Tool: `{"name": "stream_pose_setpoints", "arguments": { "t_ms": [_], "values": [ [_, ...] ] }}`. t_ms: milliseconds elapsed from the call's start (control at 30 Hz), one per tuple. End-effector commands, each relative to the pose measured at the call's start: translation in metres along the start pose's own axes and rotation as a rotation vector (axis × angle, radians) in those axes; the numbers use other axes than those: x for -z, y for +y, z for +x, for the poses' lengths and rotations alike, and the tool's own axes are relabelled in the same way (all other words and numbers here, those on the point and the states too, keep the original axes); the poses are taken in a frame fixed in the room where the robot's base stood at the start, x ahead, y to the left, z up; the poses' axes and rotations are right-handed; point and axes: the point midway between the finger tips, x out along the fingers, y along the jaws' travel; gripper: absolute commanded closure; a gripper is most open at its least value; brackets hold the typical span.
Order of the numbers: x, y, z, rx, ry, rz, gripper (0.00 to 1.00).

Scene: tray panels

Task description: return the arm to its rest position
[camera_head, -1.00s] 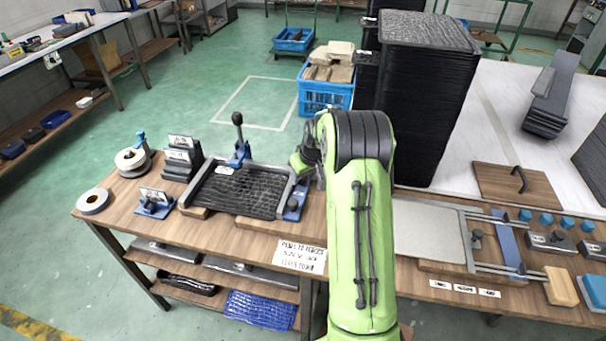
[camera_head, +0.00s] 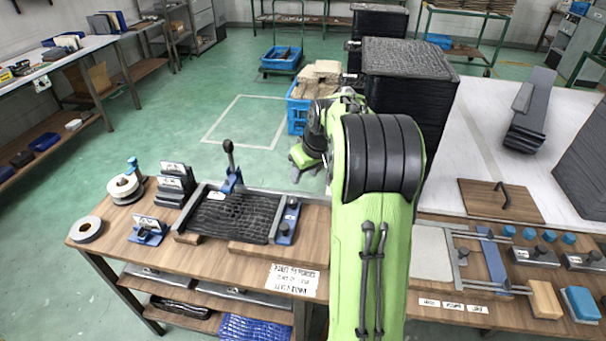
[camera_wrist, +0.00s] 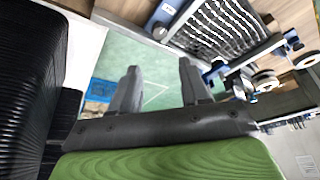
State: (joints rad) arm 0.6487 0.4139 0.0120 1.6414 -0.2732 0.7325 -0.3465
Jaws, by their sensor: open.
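My green arm rises in front of the wooden workbench (camera_head: 118,229) in the head view, with its black-banded joint at the top. My gripper (camera_head: 300,163) hangs to the left of that joint, above the bench's back edge, beyond the framed black tray panel. In the wrist view my gripper (camera_wrist: 160,85) shows two grey fingers spread apart with nothing between them. The black tray panel (camera_head: 236,218) lies flat in its metal frame on the bench, apart from the gripper. The panel also shows in the wrist view (camera_wrist: 222,28).
A tall stack of black panels (camera_head: 408,100) stands close behind my arm. A blue crate (camera_head: 298,116) with brown pieces is on the floor behind. A toggle clamp (camera_head: 231,170) stands upright at the frame. Open green floor lies behind the bench's left part.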

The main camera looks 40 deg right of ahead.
Motion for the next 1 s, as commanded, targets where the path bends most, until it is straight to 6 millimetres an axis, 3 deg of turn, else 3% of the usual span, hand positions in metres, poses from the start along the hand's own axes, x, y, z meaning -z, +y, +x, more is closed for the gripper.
{"name": "stream_pose_setpoints", "arguments": {
  "t_ms": [400, 467, 567, 700, 800, 900, 1000],
  "values": [
    [0.0, -0.003, -0.002, 0.0, 0.002, -0.002, 0.54],
    [0.001, -0.015, -0.015, -0.003, 0.006, -0.01, 0.54],
    [-0.005, -0.062, -0.06, -0.008, 0.017, -0.033, 0.54],
    [-0.047, -0.137, -0.13, -0.01, 0.036, -0.057, 0.54],
    [-0.092, -0.175, -0.167, -0.004, 0.056, -0.067, 0.54],
    [-0.141, -0.199, -0.191, 0.008, 0.077, -0.071, 0.54],
    [-0.179, -0.209, -0.201, 0.021, 0.092, -0.071, 0.54]
  ]
}}
